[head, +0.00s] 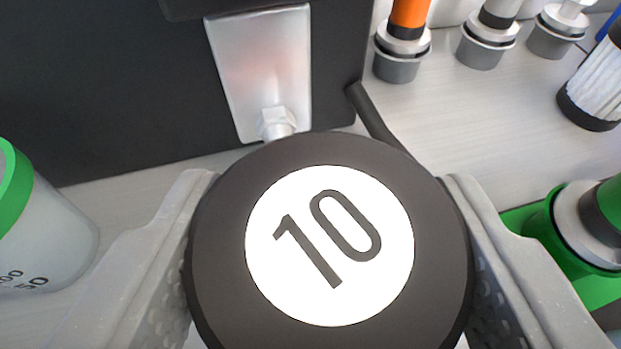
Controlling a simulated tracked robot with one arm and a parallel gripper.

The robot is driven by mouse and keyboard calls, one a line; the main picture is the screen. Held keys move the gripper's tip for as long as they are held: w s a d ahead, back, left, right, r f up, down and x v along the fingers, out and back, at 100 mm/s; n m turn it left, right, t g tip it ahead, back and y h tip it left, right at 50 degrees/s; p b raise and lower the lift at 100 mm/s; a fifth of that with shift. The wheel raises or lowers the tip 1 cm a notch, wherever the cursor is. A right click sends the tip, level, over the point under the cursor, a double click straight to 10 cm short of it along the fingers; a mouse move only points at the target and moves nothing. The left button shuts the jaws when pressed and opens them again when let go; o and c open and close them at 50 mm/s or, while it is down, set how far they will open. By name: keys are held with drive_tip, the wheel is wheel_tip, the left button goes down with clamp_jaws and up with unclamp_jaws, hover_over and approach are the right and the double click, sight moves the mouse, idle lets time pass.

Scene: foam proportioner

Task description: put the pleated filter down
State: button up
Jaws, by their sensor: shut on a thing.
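My gripper (330,250) is shut on the pleated filter (228,262), with one grey finger on each side of it. I see it from above, as a round black end cap with a white disc marked "10". Its pleated sides and lower end are hidden under the cap, so I cannot tell whether it touches the surface below.
A dark housing (120,80) with a metal plate (262,65) and hex fitting stands ahead. A marked, green-rimmed container (45,235) is at left. Capped fittings (398,60) stand at back right, near another white pleated filter (597,85). Bench (480,125) is clear between them.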

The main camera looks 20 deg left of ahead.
drive_tip(key=shift+w, duration=0.2)
wheel_tip(320, 180, down, 4)
drive_tip(key=b, duration=0.3)
drive_tip(key=shift+r, duration=0.25)
drive_tip(key=o, duration=1)
drive_tip(key=shift+s+r, duration=0.3)
drive_tip(key=shift+s, duration=0.2)
drive_tip(key=p+v, duration=0.3)
drive_tip(key=v, duration=0.8)
drive_tip(key=shift+d+f+p, duration=0.1)
drive_tip(key=shift+p, duration=0.25)
